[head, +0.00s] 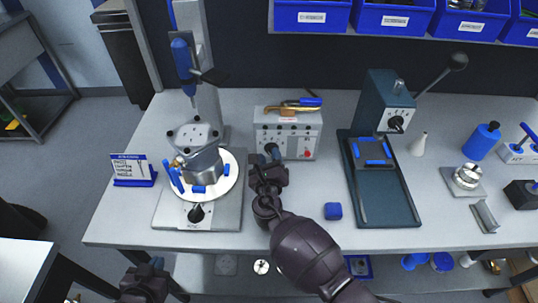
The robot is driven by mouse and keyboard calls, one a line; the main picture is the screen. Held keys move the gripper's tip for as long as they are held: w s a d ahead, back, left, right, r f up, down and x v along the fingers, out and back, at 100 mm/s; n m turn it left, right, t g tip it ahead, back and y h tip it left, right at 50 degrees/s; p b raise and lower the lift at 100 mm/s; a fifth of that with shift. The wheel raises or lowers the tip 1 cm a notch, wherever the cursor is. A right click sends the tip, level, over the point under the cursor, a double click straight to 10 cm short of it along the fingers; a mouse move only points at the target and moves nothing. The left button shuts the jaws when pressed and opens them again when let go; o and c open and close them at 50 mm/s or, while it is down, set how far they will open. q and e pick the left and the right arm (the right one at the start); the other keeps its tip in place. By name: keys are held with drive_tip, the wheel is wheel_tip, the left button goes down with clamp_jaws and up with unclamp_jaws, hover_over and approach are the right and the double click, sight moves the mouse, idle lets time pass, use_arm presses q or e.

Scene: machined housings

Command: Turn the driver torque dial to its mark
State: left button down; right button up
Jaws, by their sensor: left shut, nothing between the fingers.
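A blue driver (183,60) hangs upright on a grey stand at the back left. A grey control box (300,140) stands right of it, with a red button at its lower right. My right gripper (271,150) is at the lower left of the box's front face and hides that part. A dial there would be behind the fingers; I cannot see one or its mark. Whether these fingers are open or shut is unclear. A black knob (196,213) is on the fixture base, and another (396,123) on the press. My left gripper (157,264) is shut and empty, below the table's front edge.
A round housing (200,160) sits on a white turntable (228,184) with blue pieces around it. A brass-coloured tool with a blue grip (293,105) lies on the box. Blue bins (385,17) line the back.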

drive_tip(key=shift+w, duration=0.65)
drive_tip(key=shift+c, duration=0.4)
clamp_jaws()
drive_tip(key=shift+d+m+b, duration=0.2)
drive_tip(key=shift+m+b, duration=0.4)
drive_tip(key=shift+m, duration=0.85)
drive_tip(key=shift+d+m+b, duration=0.15)
drive_tip(key=shift+m+b, duration=0.45)
drive_tip(key=shift+m, duration=0.85)
drive_tip(key=shift+o, duration=0.4)
unclamp_jaws()
drive_tip(key=shift+r, duration=0.1)
